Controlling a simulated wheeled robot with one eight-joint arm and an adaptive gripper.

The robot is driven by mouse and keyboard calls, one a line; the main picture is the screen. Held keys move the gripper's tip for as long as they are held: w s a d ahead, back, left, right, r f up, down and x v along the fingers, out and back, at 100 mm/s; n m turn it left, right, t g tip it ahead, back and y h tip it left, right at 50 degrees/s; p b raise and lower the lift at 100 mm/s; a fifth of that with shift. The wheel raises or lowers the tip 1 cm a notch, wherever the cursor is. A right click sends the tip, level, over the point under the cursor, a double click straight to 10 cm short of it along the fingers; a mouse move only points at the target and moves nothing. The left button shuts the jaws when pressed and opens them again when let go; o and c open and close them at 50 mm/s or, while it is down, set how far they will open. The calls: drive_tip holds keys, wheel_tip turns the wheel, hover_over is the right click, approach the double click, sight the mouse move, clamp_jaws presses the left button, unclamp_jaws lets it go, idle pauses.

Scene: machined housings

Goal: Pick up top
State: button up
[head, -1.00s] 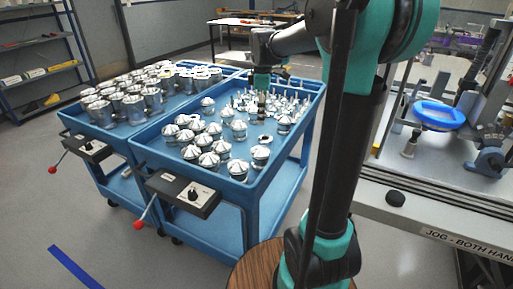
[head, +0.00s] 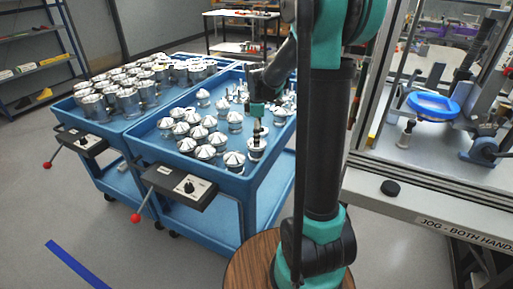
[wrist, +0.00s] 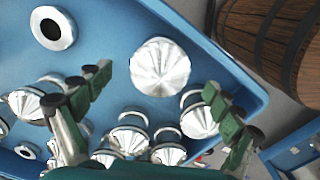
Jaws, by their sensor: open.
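Several silver tops with ribbed conical caps stand on the right blue cart, grouped toward its front (head: 208,152). In the wrist view one top (wrist: 160,67) lies just ahead of and between my fingertips, seen from above. My gripper (wrist: 158,84) is open, with its two green-and-black fingers spread and nothing between them. In the head view my gripper (head: 257,128) points down above a top (head: 257,148) near the cart's right side. The exact gap between fingers and top cannot be told.
The right cart (head: 235,187) has a raised rim close to that top. Other tops and a ring-shaped part (wrist: 53,28) stand nearby. The left cart (head: 75,127) holds several metal cups. A machine bench (head: 440,195) and a wooden round surface (wrist: 270,45) are to the right.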

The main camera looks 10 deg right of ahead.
wheel_tip(320, 180, down, 4)
drive_tip(key=shift+s+f, duration=0.1)
drive_tip(key=shift+c, duration=0.2)
drive_tip(key=c, duration=1.4)
drive_tip(key=shift+r, duration=0.25)
